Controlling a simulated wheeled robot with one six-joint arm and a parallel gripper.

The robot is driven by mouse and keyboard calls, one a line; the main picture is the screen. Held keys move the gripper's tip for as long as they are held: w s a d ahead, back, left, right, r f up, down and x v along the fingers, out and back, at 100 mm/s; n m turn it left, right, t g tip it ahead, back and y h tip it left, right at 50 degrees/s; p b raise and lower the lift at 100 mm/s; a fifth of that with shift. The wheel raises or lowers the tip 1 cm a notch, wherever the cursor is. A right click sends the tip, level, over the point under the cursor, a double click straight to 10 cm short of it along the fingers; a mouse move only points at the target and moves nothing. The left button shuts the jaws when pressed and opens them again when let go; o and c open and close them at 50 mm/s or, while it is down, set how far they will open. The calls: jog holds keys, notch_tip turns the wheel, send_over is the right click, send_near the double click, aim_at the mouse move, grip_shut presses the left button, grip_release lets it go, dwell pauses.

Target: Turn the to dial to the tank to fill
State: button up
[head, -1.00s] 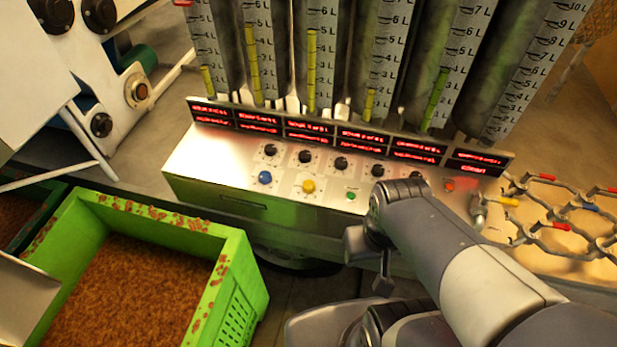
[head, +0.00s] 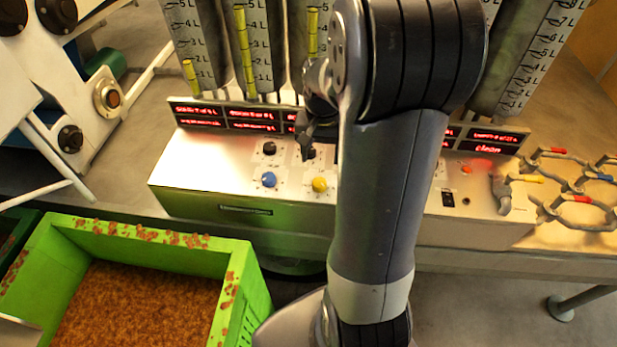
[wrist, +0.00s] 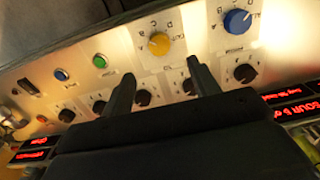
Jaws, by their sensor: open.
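A blue dial (head: 269,179) and a yellow dial (head: 320,184) sit on the front of the metal panel (head: 190,165). The wrist view shows the blue dial (wrist: 237,21) and the yellow dial (wrist: 159,43), with letters around them; I cannot read which is the "to" dial. My gripper (head: 308,138) is over the panel by the black knobs, above the yellow dial in the head view. In the wrist view my gripper (wrist: 161,70) has its two fingers apart, with nothing held. The yellow dial lies just beyond the fingertips, apart from them.
A row of black knobs (wrist: 245,73) runs beside the fingers. Red displays (head: 254,120) and graduated tanks (head: 200,45) stand behind; one display reads "clean". My arm hides the panel's middle. A green crate (head: 160,258) stands at front left, hooked handles (head: 580,200) at right.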

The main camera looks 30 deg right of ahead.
aim_at(320, 182)
notch_tip(320, 182, down, 10)
jog(key=shift+r+p, duration=0.1)
jog(key=shift+p, duration=0.3)
jog(key=shift+s, duration=0.1)
jog(key=c, duration=1)
jog(key=shift+n, duration=0.4)
jog(key=n+b, duration=0.2)
jog(key=n, duration=0.1)
jog(key=shift+n, duration=0.3)
jog(key=shift+n+b, duration=0.6)
jog(key=shift+n, duration=1.6)
